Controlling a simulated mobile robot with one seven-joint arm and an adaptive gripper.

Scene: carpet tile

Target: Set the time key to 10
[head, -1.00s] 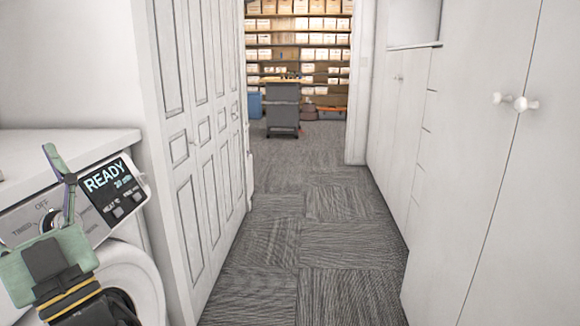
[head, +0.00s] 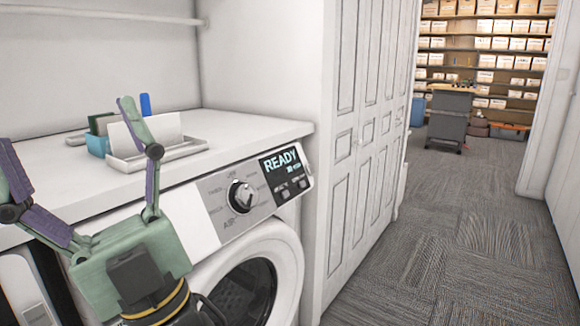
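The white appliance's control panel (head: 238,205) shows right of my gripper. Its dark display (head: 283,165) reads READY, with a smaller line below it that is too small to read surely. Two small keys (head: 292,189) sit side by side under the text; their labels are too small to tell which is the time key. A round knob (head: 241,196) is left of the display. My gripper (head: 66,125) is at the left, in front of the appliance. Its two fingers are spread wide, empty and apart from the keys.
A white counter top (head: 240,128) covers the appliance. On it stand a light tray (head: 180,150), a blue container (head: 98,145) and a blue upright item (head: 146,104). A white folding door (head: 365,140) is to the right. The carpet (head: 455,230) is clear toward the shelves (head: 487,50).

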